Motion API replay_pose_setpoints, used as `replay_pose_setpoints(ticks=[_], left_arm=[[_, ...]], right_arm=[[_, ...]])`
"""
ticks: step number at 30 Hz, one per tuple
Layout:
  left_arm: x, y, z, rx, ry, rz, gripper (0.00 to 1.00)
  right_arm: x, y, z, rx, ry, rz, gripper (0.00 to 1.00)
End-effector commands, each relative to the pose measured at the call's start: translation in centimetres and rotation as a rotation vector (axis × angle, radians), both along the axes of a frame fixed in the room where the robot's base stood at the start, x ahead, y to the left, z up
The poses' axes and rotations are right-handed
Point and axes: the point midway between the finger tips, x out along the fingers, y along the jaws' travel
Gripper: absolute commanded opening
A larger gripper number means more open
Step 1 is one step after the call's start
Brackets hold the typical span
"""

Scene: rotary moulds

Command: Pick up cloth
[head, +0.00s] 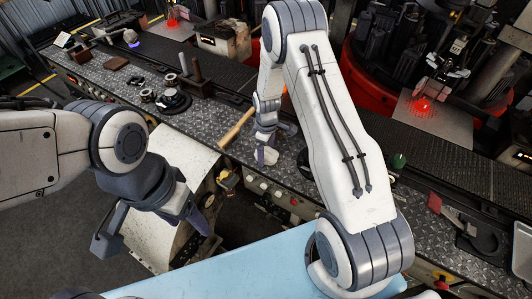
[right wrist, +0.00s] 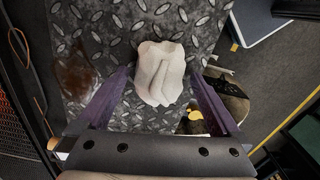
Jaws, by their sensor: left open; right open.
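The cloth (right wrist: 158,74) is a crumpled off-white bundle lying on the diamond-plate bench top. In the right wrist view it sits just ahead of my right gripper (right wrist: 163,98), between the lines of its two purple fingers, which are apart. In the head view the cloth (head: 266,156) lies at the bench's front edge, directly below my right gripper (head: 264,150), which partly covers it. I cannot tell whether the fingers touch it. My left gripper (head: 150,232) is open and empty, off to the left in front of the bench.
A wooden-handled tool (head: 238,128) lies left of the cloth. Dark round parts (head: 173,101) stand further along the bench (head: 215,118). A curved cream panel (head: 178,160) and a light blue surface (head: 250,272) are in front. Red-lit machinery (head: 425,104) stands behind.

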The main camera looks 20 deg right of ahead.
Motion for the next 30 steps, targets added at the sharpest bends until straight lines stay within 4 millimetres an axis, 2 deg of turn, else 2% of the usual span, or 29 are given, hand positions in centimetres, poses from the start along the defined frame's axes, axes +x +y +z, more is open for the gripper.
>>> replay_pose_setpoints(ticks=[5, 6, 11, 23, 26, 30], left_arm=[[0.0, 0.0, -0.1, 0.0, 0.0, 0.0, 0.64], [0.0, 0.0, -0.1, 0.0, 0.0, 0.0, 0.64], [0.0, 0.0, -0.1, 0.0, 0.0, 0.0, 0.64], [0.0, 0.0, -0.4, 0.0, 0.0, 0.001, 0.64], [0.0, 0.0, -0.9, 0.0, 0.0, 0.001, 0.64], [0.0, 0.0, -2.3, 0.0, 0.0, 0.003, 0.64]], right_arm=[[0.0, 0.0, 0.0, 0.0, -0.001, 0.0, 1.0], [0.0, 0.0, 0.0, 0.0, -0.001, 0.0, 0.85], [0.0, 0.0, 0.0, 0.0, 0.0, 0.0, 0.23], [0.1, 0.0, 0.5, -0.001, -0.002, 0.0, 0.23], [0.2, 0.0, 1.3, -0.001, -0.005, 0.0, 0.23], [0.2, 0.0, 3.5, 0.0, -0.009, 0.0, 0.23]])
